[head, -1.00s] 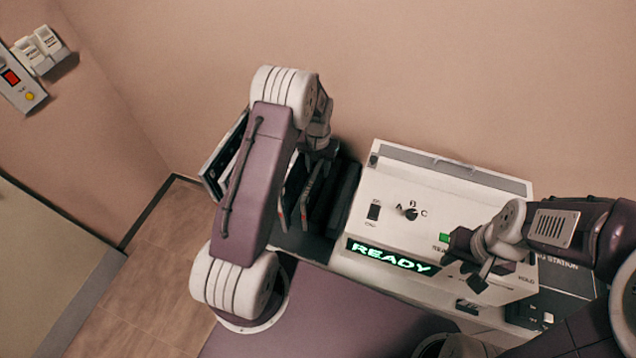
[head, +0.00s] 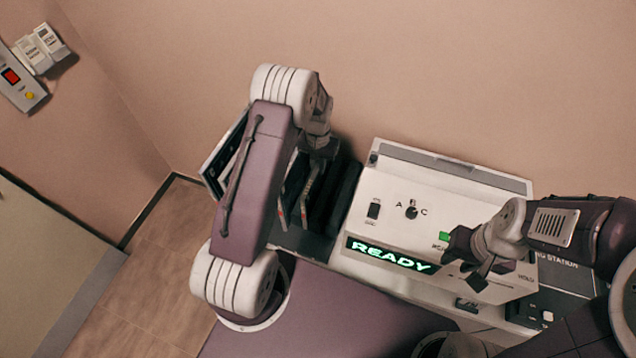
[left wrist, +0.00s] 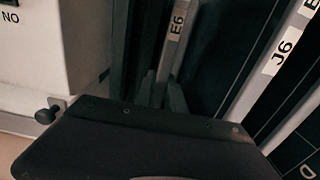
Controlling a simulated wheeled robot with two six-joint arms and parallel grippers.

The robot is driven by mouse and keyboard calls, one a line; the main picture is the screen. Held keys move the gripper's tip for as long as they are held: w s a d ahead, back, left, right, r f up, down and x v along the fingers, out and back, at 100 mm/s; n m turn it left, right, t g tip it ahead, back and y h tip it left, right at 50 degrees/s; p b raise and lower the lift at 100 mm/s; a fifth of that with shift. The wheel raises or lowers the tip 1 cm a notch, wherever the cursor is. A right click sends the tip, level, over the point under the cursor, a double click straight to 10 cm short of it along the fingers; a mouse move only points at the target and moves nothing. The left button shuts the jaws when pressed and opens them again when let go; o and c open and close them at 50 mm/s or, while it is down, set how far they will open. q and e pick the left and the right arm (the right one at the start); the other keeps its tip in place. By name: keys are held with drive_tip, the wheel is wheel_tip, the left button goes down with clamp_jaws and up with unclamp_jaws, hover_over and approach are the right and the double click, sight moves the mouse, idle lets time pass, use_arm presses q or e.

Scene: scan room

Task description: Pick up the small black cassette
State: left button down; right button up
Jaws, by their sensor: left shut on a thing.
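In the left wrist view, a narrow cassette labelled E6 (left wrist: 176,28) stands upright with its pale edge towards me, between my gripper fingers. My left gripper (left wrist: 158,92) is shut on it. In the head view, my left gripper (head: 322,150) reaches down over a row of upright cassettes (head: 309,192), and my arm hides part of it. Another cassette, labelled J6 (left wrist: 282,52), stands to the right in the left wrist view. My right gripper (head: 480,266) hangs in front of the white console, apart from the cassettes; its jaw opening is unclear.
The white console (head: 400,190) with a lit READY display (head: 390,256) stands right of the cassettes. A flat framed panel (head: 214,165) shows left of my arm. A wall box (head: 18,85) is at the far left. Open floor (head: 150,270) lies lower left.

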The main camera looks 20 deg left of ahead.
use_arm(q)
drive_tip(key=shift+w, duration=0.1)
idle(0.7)
wheel_tip(320, 180, up, 10)
drive_tip(key=shift+r+b, duration=0.1)
drive_tip(key=shift+b, duration=0.85)
drive_tip(key=shift+r, duration=0.1)
wheel_tip(320, 180, up, 9)
drive_tip(key=p, duration=0.8)
drive_tip(key=shift+p, duration=0.3)
drive_tip(key=shift+f, duration=0.25)
